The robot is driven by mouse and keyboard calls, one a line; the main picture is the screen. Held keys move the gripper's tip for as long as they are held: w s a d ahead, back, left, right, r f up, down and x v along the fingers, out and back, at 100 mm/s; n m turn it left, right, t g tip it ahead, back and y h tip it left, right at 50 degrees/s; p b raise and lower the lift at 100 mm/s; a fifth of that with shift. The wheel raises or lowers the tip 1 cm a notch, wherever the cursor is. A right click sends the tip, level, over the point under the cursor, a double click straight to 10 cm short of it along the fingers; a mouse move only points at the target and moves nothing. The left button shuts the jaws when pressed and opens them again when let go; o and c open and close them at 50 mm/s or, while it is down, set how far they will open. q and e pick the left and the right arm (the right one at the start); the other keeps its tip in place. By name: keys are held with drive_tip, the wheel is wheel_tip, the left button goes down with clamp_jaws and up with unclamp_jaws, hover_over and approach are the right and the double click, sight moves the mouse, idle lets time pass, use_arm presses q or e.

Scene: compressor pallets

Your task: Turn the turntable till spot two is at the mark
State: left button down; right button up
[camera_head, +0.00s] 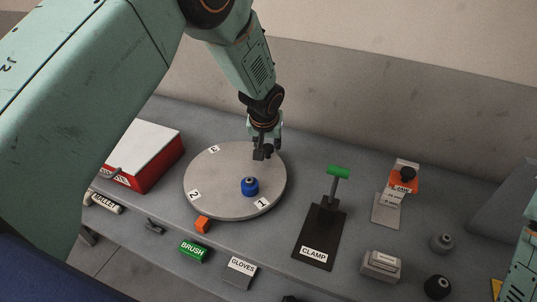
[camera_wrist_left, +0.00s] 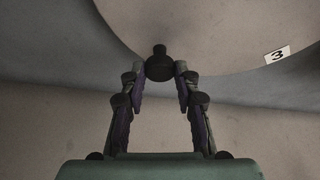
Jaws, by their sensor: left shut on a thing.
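The round grey turntable (camera_head: 222,178) lies on the bench with number labels at its rim. Spot two's label (camera_head: 194,195) is at the left front, a little up and left of the orange mark (camera_head: 202,225), not in line with it. Label 1 (camera_head: 262,203) is at the right front and label 3 (camera_head: 214,149) at the back left; label 3 also shows in the wrist view (camera_wrist_left: 277,54). A blue knobbed part (camera_head: 250,187) stands on the disc near label 1. My left gripper (camera_head: 263,152) is shut on a black knob (camera_wrist_left: 159,66) at the disc's back rim. My right gripper is out of view.
A red box with a white top (camera_head: 150,150) is left of the disc. In front lie a green brush block (camera_head: 193,250) and a gloves block (camera_head: 240,272). A black clamp stand (camera_head: 320,235) with a green handle is at the right, near several smaller items.

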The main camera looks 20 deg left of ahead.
sight(251, 146)
use_arm(q)
drive_tip(key=shift+w+a+f+n+y+b, duration=0.35)
drive_tip(key=shift+a+n+b, duration=0.25)
drive_tip(key=shift+b, duration=1.35)
drive_tip(key=b, duration=0.1)
drive_tip(key=a+n+b, duration=0.1)
drive_tip(key=b, duration=0.1)
drive_tip(key=shift+w+a+n+g+y, duration=0.1)
drive_tip(key=shift+w+n+g+y, duration=0.15)
drive_tip(key=shift+n+g, duration=0.05)
drive_tip(key=shift+w+a+n+b, duration=0.15)
drive_tip(key=shift+a+n+b, duration=0.45)
drive_tip(key=shift+b, duration=0.15)
drive_tip(key=shift+w+a+n+g+y+b, duration=0.1)
drive_tip(key=shift+a+n+g+y+b, duration=0.25)
drive_tip(key=shift+a+n+b, duration=0.3)
drive_tip(key=shift+r+n, duration=0.1)
drive_tip(key=shift+n, duration=0.15)
drive_tip(key=c, duration=1.3)
unclamp_jaws()
drive_tip(key=shift+c, duration=0.2)
drive_tip(key=o, duration=0.3)
drive_tip(key=shift+w+a, duration=0.15)
drive_tip(key=shift+o, duration=0.2)
drive_tip(key=shift+r, duration=0.1)
